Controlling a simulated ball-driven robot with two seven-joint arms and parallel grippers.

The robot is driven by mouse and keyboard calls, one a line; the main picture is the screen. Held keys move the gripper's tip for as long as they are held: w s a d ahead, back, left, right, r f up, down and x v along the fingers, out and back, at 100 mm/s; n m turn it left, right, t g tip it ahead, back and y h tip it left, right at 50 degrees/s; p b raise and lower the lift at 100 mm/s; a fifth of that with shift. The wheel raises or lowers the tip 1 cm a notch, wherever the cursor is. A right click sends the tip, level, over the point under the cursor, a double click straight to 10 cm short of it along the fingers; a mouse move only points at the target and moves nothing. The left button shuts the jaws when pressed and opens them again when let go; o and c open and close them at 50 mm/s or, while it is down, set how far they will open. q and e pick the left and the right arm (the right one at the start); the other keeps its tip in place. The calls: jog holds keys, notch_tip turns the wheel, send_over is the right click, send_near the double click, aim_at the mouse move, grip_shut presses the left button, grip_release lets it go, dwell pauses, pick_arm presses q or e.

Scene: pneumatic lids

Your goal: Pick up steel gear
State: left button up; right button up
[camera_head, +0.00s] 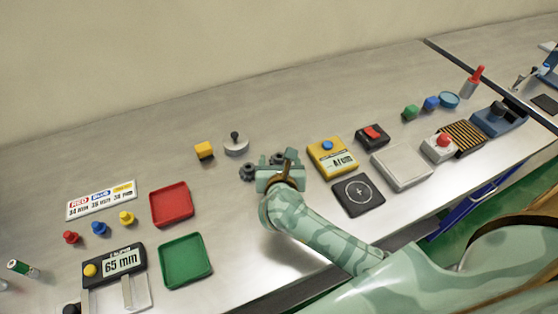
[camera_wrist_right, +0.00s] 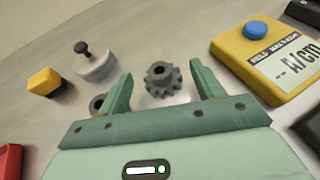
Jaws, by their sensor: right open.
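A dark grey toothed gear (camera_wrist_right: 162,80) with a raised hub lies on the metal table. In the right wrist view it shows between and beyond my fingers, apart from both. It also shows partly behind my gripper in the head view (camera_head: 277,158). A second dark gear (camera_head: 247,172) lies just left of my gripper; in the wrist view (camera_wrist_right: 97,103) the left finger partly hides it. Both look alike in colour. My right gripper (camera_head: 276,166) is open and empty, its two green fingers (camera_wrist_right: 160,72) spread apart. My left gripper is not in view.
Left of the gears are a yellow block (camera_head: 204,150), a grey knobbed weight (camera_head: 236,144), a red tray (camera_head: 171,204) and a green tray (camera_head: 186,259). Right are a yellow meter (camera_head: 332,156) and a black pad (camera_head: 358,194). The table behind the gears is clear.

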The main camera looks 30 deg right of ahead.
jog(key=x, duration=0.3)
jog(key=shift+s, duration=0.1)
